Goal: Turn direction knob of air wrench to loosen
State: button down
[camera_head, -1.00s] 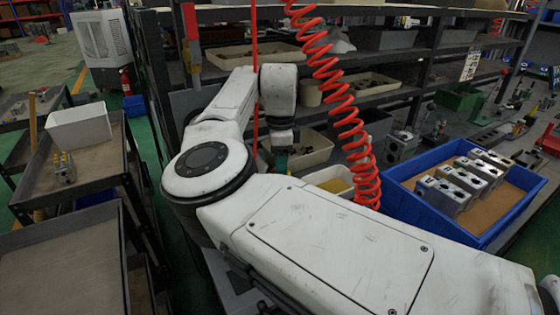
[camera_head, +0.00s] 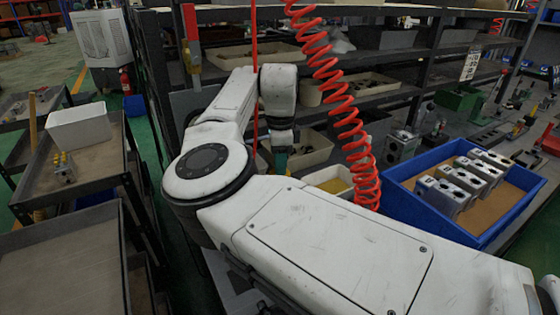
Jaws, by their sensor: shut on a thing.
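My white arm fills the middle of the view, and its wrist points down in front of the shelves. My gripper (camera_head: 280,150) is at the end of the wrist, small and mostly hidden by my own arm. It is shut on a teal-green thing (camera_head: 281,161), of which only a small part shows above my forearm. This may be the air wrench, but its shape and direction knob cannot be made out. A red coiled air hose (camera_head: 345,105) hangs just to the right of the wrist.
A blue crate (camera_head: 416,208) with several metal valve blocks (camera_head: 461,185) stands at the right. Dark shelves (camera_head: 385,95) with trays stand behind. A dark cart (camera_head: 95,160) with a white bin (camera_head: 78,127) is at the left. A straight red line (camera_head: 254,50) hangs beside the wrist.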

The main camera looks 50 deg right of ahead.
jog(key=shift+r+n+p, duration=0.15)
jog(key=shift+n+p, duration=0.15)
jog(key=shift+p, duration=0.2)
jog(key=n+p, duration=0.3)
jog(key=shift+r+p, duration=0.1)
jog(key=shift+p, duration=0.3)
jog(key=n+p, duration=0.5)
jog(key=shift+n, duration=0.3)
jog(key=n+p, duration=0.6)
jog(key=n, duration=0.2)
jog(key=shift+f+p, duration=0.2)
jog(key=shift+p, duration=0.2)
jog(key=shift+n, duration=0.4)
jog(key=shift+w, duration=0.1)
jog(key=c, duration=0.9)
grip_release()
jog(key=shift+y, duration=0.3)
